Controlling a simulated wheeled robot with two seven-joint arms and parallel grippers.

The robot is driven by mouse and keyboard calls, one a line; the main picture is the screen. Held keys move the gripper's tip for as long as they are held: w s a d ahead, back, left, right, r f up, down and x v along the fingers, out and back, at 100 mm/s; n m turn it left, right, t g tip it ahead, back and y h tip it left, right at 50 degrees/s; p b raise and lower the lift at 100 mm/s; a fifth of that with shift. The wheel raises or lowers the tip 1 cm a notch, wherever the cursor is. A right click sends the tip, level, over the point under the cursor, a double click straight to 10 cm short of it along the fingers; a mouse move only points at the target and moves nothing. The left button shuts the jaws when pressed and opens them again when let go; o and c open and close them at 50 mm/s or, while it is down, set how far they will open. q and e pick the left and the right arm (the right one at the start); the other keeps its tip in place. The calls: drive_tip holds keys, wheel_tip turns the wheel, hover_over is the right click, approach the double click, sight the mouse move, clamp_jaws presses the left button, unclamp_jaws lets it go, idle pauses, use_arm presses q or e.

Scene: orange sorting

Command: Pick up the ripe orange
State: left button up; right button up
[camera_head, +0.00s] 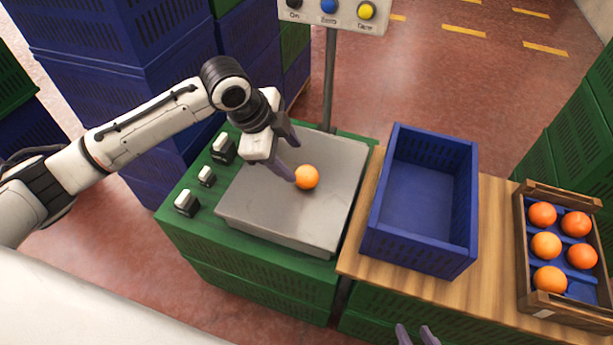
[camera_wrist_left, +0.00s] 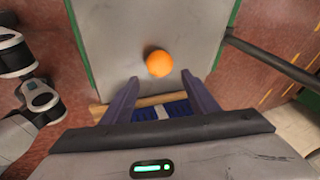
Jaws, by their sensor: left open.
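A single orange (camera_head: 307,177) rests on the grey metal plate of the scale (camera_head: 250,205). It also shows in the left wrist view (camera_wrist_left: 159,63), ahead of the fingertips. My left gripper (camera_head: 288,155) is open and empty just above the plate, with its fingers beside the orange on its left. In the left wrist view its two fingers (camera_wrist_left: 158,88) are spread apart with nothing between them. The fingertips of my right gripper (camera_head: 416,335) show at the bottom edge of the head view, slightly apart.
An empty blue crate (camera_head: 420,262) stands on the wooden table (camera_head: 490,255) right of the scale. A wooden box (camera_head: 522,250) with several oranges on a blue insert is at the far right. A pole (camera_head: 329,85) with a button panel (camera_head: 345,12) rises behind the scale. Small weights (camera_head: 187,204) stand left.

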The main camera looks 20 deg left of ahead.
sight(303, 172)
use_arm(q)
drive_tip(key=b+x, duration=0.1)
drive_tip(key=x, duration=0.8)
drive_tip(key=shift+f+b, duration=0.1)
drive_tip(key=shift+b, duration=0.3)
drive_tip(key=c, duration=0.9)
